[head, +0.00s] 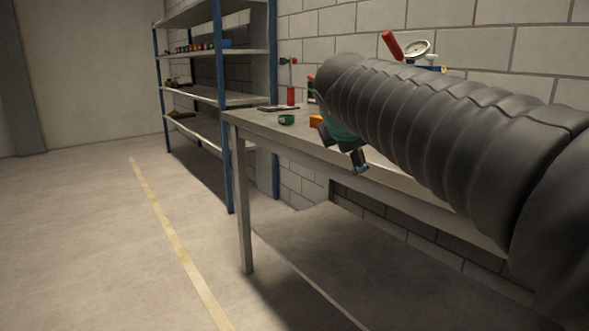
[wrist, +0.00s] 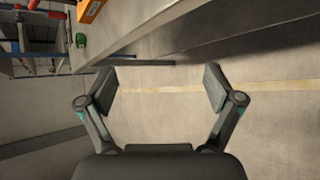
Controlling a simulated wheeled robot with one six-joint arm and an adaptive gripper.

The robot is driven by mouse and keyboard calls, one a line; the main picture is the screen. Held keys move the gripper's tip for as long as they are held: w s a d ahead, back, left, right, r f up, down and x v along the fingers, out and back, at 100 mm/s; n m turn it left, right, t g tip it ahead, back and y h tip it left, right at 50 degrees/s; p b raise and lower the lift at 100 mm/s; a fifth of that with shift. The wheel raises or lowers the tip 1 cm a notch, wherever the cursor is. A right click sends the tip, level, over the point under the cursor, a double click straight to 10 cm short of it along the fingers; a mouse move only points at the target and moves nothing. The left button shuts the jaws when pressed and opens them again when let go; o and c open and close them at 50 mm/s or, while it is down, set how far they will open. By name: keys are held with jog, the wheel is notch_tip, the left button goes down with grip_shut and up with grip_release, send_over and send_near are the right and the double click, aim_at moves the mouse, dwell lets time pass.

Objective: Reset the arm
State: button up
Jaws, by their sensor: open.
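My gripper (wrist: 160,88) is open and empty in the wrist view, with its two fingers spread over bare floor beside the bench. In the head view my gripper (head: 343,160) shows small at the front edge of the workbench (head: 290,143), partly hidden behind my dark ribbed arm, which fills the right side. My arm reaches out across the front of the bench. Nothing is between the fingers.
On the bench are a green object (head: 286,120), an orange block (head: 316,121), a red bottle-like item (head: 291,96) and a dark flat item (head: 277,108). A blue-framed shelf (head: 220,100) stands behind. The floor at left, with a yellow line (head: 172,226), is clear.

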jog(key=s+d+f+m+g+y, duration=0.1)
jog(key=s+d+f+m+g, duration=0.1)
jog(key=s+f+m, duration=0.8)
jog(key=s+d+f+m+g+y, duration=0.1)
jog(key=s+d+f+m+g, duration=0.2)
jog(key=s+f+m, duration=0.8)
jog(key=s+f, duration=0.5)
jog(key=s, duration=0.1)
jog(key=shift+s+d+f, duration=0.2)
jog(key=shift+s, duration=0.05)
